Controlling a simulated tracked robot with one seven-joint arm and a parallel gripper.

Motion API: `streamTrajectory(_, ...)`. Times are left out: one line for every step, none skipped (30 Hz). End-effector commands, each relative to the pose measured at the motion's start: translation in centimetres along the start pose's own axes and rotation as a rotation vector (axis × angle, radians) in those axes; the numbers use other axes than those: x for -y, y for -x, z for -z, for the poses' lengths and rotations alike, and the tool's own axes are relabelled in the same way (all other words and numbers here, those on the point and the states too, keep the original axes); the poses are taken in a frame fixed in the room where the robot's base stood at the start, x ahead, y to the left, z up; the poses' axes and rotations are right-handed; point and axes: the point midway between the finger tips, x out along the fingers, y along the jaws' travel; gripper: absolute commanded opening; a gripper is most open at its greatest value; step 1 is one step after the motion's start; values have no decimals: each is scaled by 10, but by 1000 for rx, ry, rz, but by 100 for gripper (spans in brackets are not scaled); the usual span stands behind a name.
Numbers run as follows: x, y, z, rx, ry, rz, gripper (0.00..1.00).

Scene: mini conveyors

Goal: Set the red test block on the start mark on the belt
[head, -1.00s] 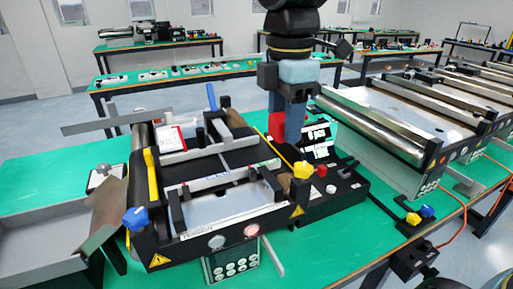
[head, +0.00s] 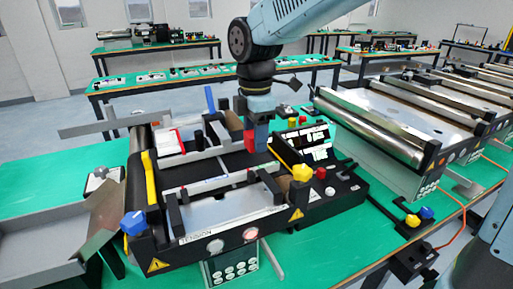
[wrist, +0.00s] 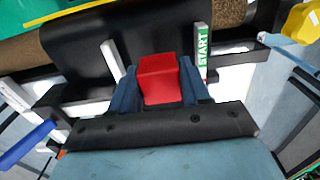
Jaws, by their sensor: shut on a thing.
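The red test block (head: 249,142) is between the fingers of my gripper (head: 257,138), over the right part of the black belt (head: 208,172) in the head view. In the wrist view my gripper (wrist: 158,88) is shut on the red block (wrist: 160,76), with a blue finger on each side. The black belt (wrist: 150,38) lies behind the block. A green-and-white START label (wrist: 203,47) stands just right of the block on a light post. Whether the block touches the belt I cannot tell. No mark on the belt surface itself is visible.
Metal side guides (head: 215,182) run along the belt. A metal chute (head: 60,235) is at the left. A second conveyor (head: 385,115) stands to the right.

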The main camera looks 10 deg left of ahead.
Motion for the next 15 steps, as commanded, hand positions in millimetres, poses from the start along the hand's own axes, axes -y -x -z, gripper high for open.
streamTrajectory(-3, -4, 0, 0, 0, 2, 11)
streamTrajectory(-5, -7, 0, 0, 0, 2, 11)
streamTrajectory(-6, -12, 0, 0, 0, 3, 11)
streamTrajectory(-5, -16, 0, 0, 1, 4, 11)
streamTrajectory(-5, -21, 0, 0, 1, 4, 11)
streamTrajectory(-5, -26, 0, 1, 1, 5, 11)
streamTrajectory(-5, -30, 0, 0, 1, 4, 11)
streamTrajectory(-5, -33, 0, 0, 0, 3, 11)
streamTrajectory(-5, -36, 0, 0, 0, 2, 11)
streamTrajectory(-5, -37, 0, 0, 0, 2, 11)
streamTrajectory(-5, -38, 0, 0, 0, 2, 11)
streamTrajectory(-5, -37, 0, 0, 0, 1, 11)
streamTrajectory(-5, -37, 0, 0, 0, 1, 11)
streamTrajectory(-5, -37, 0, 0, 0, 1, 11)
streamTrajectory(-5, -37, 0, 0, 0, 1, 11)
